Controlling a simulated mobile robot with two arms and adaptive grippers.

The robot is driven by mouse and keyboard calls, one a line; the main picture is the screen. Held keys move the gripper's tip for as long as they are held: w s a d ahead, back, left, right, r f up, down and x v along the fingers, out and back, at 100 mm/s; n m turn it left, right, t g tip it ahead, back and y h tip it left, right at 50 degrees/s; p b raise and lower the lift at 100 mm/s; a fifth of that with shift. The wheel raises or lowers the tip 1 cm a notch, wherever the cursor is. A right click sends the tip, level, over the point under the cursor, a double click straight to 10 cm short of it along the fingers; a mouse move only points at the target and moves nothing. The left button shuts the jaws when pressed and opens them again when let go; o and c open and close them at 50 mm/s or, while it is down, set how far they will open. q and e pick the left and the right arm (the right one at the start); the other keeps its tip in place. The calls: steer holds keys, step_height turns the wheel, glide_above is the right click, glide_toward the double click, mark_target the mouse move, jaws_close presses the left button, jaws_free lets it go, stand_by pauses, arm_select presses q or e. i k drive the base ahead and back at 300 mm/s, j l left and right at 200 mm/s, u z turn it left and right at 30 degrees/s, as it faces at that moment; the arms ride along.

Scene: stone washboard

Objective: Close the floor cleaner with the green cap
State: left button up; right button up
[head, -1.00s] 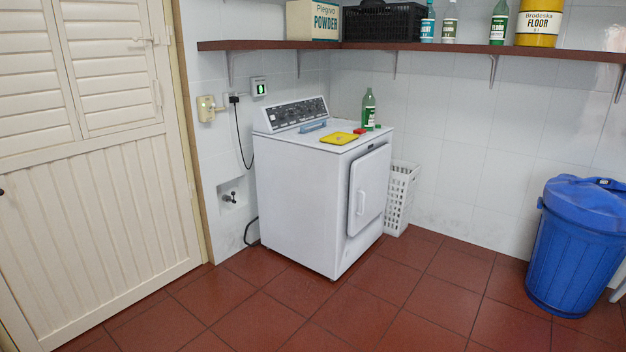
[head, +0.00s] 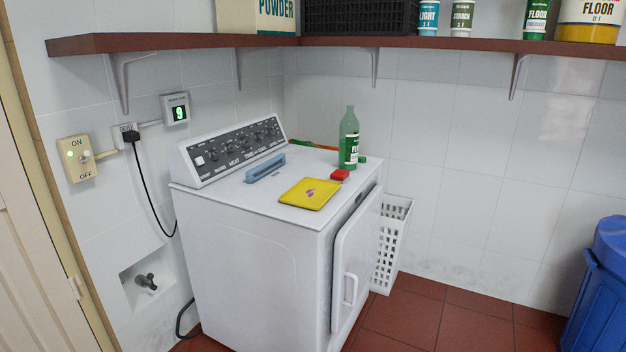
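A green bottle (head: 349,140) with a white label stands upright on top of the white dryer, near its back right corner. Its neck looks open, with no cap on it. A small green cap (head: 362,159) lies on the dryer top just right of the bottle's base. A red cap-like block (head: 340,175) lies in front of the bottle. Neither of my grippers is in view.
The dryer (head: 250,240) also bears a yellow cloth or pad (head: 311,193) and a blue bar-shaped thing (head: 265,168). A white basket (head: 391,245) stands right of it. The shelf (head: 420,44) runs above. A blue bin (head: 598,290) is at right. Red floor lies clear between.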

mark_target(350, 127)
steer(key=i+j+z, duration=0.2)
steer(key=i, duration=0.2)
steer(key=i+j+z, duration=0.25)
steer(key=i, duration=0.2)
steer(key=u, duration=0.45)
steer(key=i+l+u, duration=0.3)
steer(key=l+u, duration=0.3)
steer(key=i+l+u, duration=0.3)
steer(key=l, duration=0.25)
steer(key=i+l, duration=0.1)
steer(key=l, duration=0.5)
steer(key=i+l+u, duration=0.1)
steer(key=l, duration=0.45)
steer(key=i+l, duration=0.1)
steer(key=l, duration=0.5)
